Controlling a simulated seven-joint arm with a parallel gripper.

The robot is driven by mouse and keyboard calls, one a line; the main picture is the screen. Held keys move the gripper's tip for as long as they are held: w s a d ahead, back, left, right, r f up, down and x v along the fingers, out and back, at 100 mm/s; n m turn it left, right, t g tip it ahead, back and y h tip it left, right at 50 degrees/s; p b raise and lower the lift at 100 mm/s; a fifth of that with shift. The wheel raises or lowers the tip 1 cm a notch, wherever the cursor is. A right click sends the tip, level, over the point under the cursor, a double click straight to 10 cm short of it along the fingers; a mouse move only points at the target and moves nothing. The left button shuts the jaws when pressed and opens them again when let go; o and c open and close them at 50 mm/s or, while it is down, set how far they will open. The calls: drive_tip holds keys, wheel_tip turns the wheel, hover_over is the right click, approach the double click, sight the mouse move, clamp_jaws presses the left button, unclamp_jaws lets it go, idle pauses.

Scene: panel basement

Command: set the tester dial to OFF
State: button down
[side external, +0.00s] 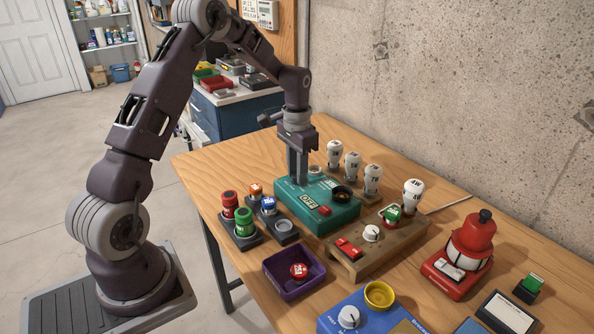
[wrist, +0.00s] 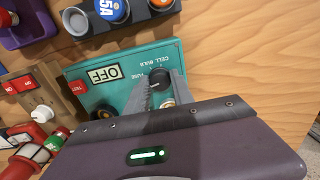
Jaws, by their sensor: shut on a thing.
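The tester is a teal box (side external: 345,215) on the wooden table, with a display reading OFF (side external: 309,201), a red TEST button (side external: 325,210) and a round black socket (side external: 342,193). In the wrist view its OFF display (wrist: 104,74) is upside down. The black tester dial (wrist: 158,77) sits on the teal face beside the words CELL, BULB and FUSE. My gripper (side external: 298,182) reaches down to the tester's far left part. In the wrist view my gripper's fingers (wrist: 158,88) stand on both sides of the dial, shut on it. The dial's pointer is hidden.
White bulbs (side external: 352,166) stand behind the tester. Red and green fuses (side external: 243,222) and a blue fuse (side external: 268,206) sit in dark holders at front left. A purple tray (side external: 284,285), a wooden switch board (side external: 380,247) and a red lantern (side external: 472,245) are nearby.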

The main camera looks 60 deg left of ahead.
drive_tip(key=shift+n, duration=1.5)
drive_tip(key=c, duration=1.1)
unclamp_jaws()
wheel_tip(320, 180, up, 7)
drive_tip(key=shift+r, duration=0.1)
